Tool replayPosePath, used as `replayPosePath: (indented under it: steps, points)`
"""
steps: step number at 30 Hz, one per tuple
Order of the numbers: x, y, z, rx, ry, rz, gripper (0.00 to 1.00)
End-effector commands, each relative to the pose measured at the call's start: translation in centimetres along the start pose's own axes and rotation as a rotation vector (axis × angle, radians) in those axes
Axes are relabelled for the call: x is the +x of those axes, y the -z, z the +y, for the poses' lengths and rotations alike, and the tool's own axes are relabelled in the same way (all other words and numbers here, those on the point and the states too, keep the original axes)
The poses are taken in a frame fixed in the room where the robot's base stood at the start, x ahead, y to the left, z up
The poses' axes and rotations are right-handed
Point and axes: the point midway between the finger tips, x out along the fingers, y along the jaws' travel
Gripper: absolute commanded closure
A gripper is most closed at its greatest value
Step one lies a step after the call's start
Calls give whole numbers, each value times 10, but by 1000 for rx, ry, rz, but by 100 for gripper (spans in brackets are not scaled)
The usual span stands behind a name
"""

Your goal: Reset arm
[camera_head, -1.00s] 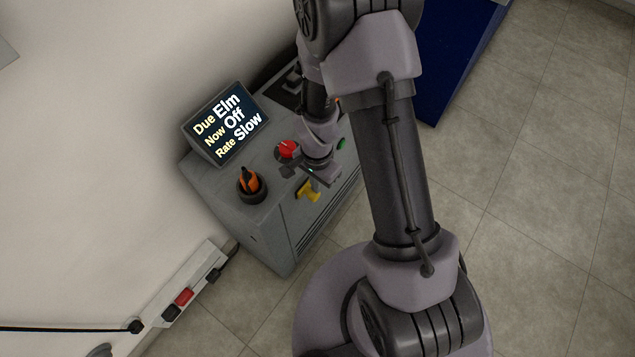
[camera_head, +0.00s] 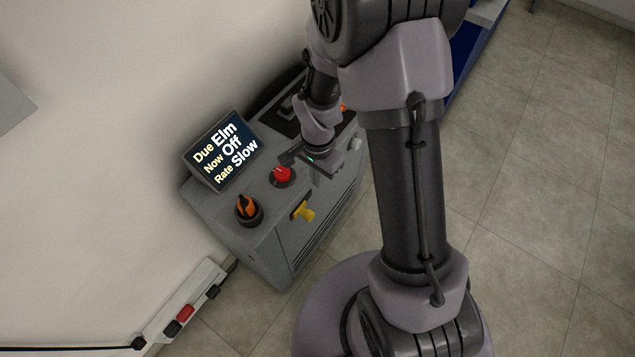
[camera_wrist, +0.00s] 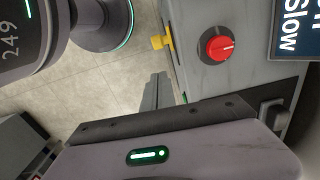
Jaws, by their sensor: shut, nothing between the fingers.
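My gripper (camera_head: 287,158) is shut and empty.
The cabinet carries a tilted screen (camera_head: 222,150) reading "Due Elm, Now Off, Rate Slow", an orange-and-black knob (camera_head: 248,208) and a yellow handle (camera_head: 303,212) on its side. A power strip (camera_head: 190,300) runs along the wall. A blue object (camera_head: 468,45) stands behind my arm. Floor at right is clear.

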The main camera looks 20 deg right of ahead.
Motion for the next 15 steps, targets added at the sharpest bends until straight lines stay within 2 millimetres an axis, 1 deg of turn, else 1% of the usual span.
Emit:
replayPosePath:
  steps: [1, 4, 15]
  points:
    - [-6, 0, 0, 0, 0, 0, 100]
    - [-9, 0, 0, 0, -1, 0, 100]
    - [-9, 0, 0, 0, -1, 0, 100]
